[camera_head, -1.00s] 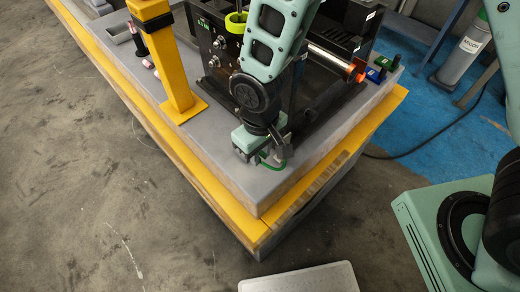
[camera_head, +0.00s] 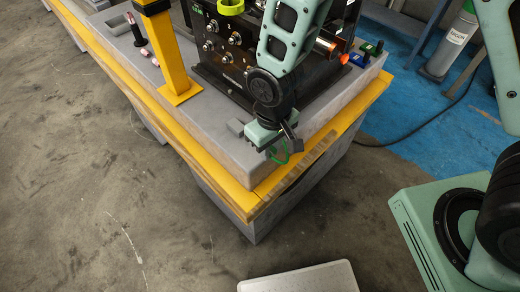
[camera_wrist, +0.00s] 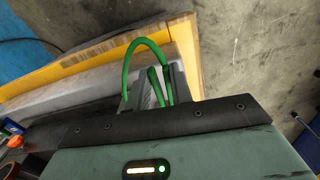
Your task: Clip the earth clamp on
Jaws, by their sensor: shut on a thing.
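My gripper (camera_head: 277,148) hangs over the near corner of the bench, by its yellow edge. It is shut on the green earth clamp (camera_head: 281,156), which shows as a small green loop below the jaws. In the wrist view the clamp's green loop (camera_wrist: 147,43) arches out past the grey fingers (camera_wrist: 155,90), with two green strips between them. The clamp's own jaws and any contact with the bench cannot be made out.
The grey bench top (camera_head: 205,125) has a yellow edge (camera_head: 225,185). A yellow post (camera_head: 171,55) and a black machine with knobs (camera_head: 225,50) stand on it. A copper tube (camera_head: 330,47) sticks out right.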

